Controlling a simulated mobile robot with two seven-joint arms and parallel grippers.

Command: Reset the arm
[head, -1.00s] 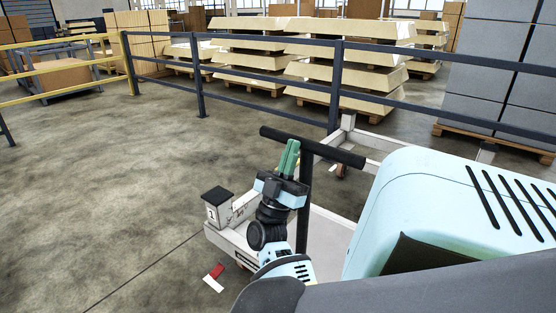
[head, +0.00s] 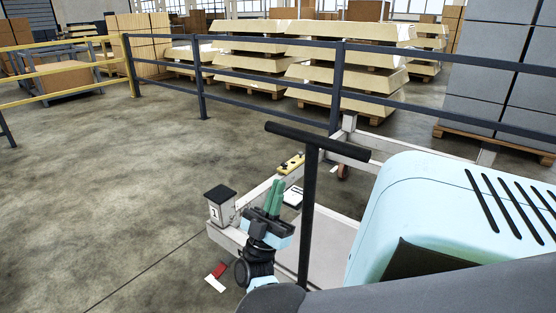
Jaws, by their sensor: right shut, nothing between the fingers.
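My right gripper (head: 273,198) shows in the head view, its green fingers pointing up and shut with nothing between them. It is over the near part of a white cab trolley (head: 331,240), left of the trolley's black T-shaped handle (head: 312,190), and apart from it in the picture. My right arm reaches up from the bottom edge. My left gripper is not in view.
A white post with a black cap (head: 220,205) stands at the trolley's left corner. A yellow strip (head: 291,163) lies on the trolley's far side. A red and white piece (head: 216,276) is on the floor. A dark railing (head: 200,80) runs behind. Floor at left is clear.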

